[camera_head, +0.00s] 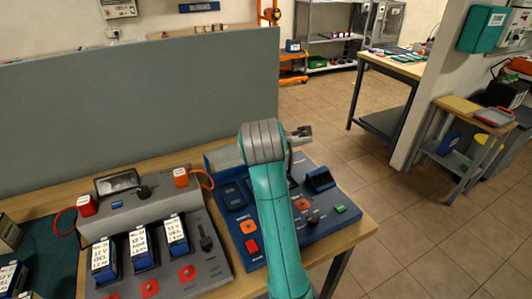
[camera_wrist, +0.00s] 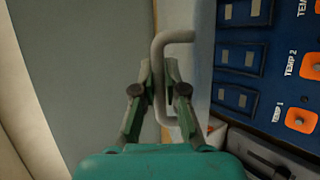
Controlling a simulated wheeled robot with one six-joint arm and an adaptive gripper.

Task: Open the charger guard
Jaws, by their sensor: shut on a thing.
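In the wrist view my gripper (camera_wrist: 159,72) is shut on a grey C-shaped handle (camera_wrist: 160,105), with one finger on each side of its long bar. The handle's ends reach right to a pale panel (camera_wrist: 203,55), which looks like the charger guard. In the head view a pale panel (camera_head: 227,156) shows at the back left of the blue charger unit (camera_head: 328,207), partly behind my arm. My fingers are hidden there by my arm. I cannot tell from these views how far the guard is open.
A grey charging dock (camera_head: 205,240) with several upright batteries stands left of the blue unit on the bench. A tall grey partition (camera_head: 130,95) rises behind the bench. The wrist view shows orange buttons (camera_wrist: 301,119) on the blue panel. Tiled floor lies right of the bench.

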